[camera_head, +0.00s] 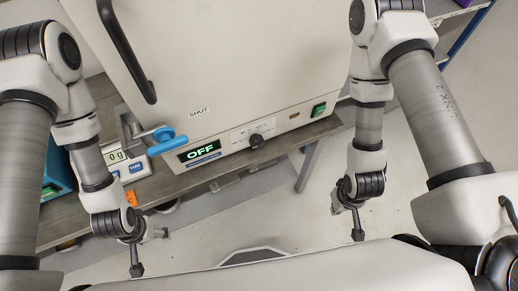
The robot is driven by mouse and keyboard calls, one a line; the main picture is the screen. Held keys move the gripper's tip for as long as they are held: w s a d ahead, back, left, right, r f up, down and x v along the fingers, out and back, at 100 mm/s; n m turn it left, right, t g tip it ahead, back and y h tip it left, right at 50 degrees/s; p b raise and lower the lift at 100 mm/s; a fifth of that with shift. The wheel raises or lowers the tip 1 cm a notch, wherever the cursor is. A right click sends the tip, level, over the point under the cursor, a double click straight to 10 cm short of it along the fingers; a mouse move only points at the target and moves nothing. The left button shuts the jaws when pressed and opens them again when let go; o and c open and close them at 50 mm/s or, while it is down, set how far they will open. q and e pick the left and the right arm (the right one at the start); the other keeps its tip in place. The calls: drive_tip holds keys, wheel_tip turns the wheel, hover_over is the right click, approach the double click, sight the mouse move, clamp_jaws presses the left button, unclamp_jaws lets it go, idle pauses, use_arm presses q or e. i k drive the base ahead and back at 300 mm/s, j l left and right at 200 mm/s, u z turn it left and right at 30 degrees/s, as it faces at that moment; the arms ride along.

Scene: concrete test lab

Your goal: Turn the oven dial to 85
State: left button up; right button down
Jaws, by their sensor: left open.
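The oven (230,60) is a large pale box on the bench, and its label reads SHUT. Its dial (256,141) is a small black knob on the lower front panel, right of a display (200,153) that reads OFF in green. I cannot read the dial's setting. My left gripper (150,251) is open, below and left of the dial, well apart from it. My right gripper (347,222) hangs below and right of the dial, also apart from it; its jaw opening is not clear. Nothing touches the dial.
A green switch (318,110) sits right of the dial. The oven's black door handle (125,50) is at upper left. A scale (131,165) reading 0 g stands left of the oven, near a blue handle-like object (164,141). The bench edge (185,186) runs below; the floor in front looks clear.

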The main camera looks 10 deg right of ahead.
sight(257, 141)
drive_tip(key=k+l+z, duration=0.35)
drive_tip(key=k+l, duration=0.2)
drive_tip(key=l, duration=0.15)
drive_tip(key=l+z, duration=0.1)
drive_tip(key=l, duration=0.15)
drive_tip(key=k+l+z, duration=0.15)
drive_tip(key=l, duration=0.15)
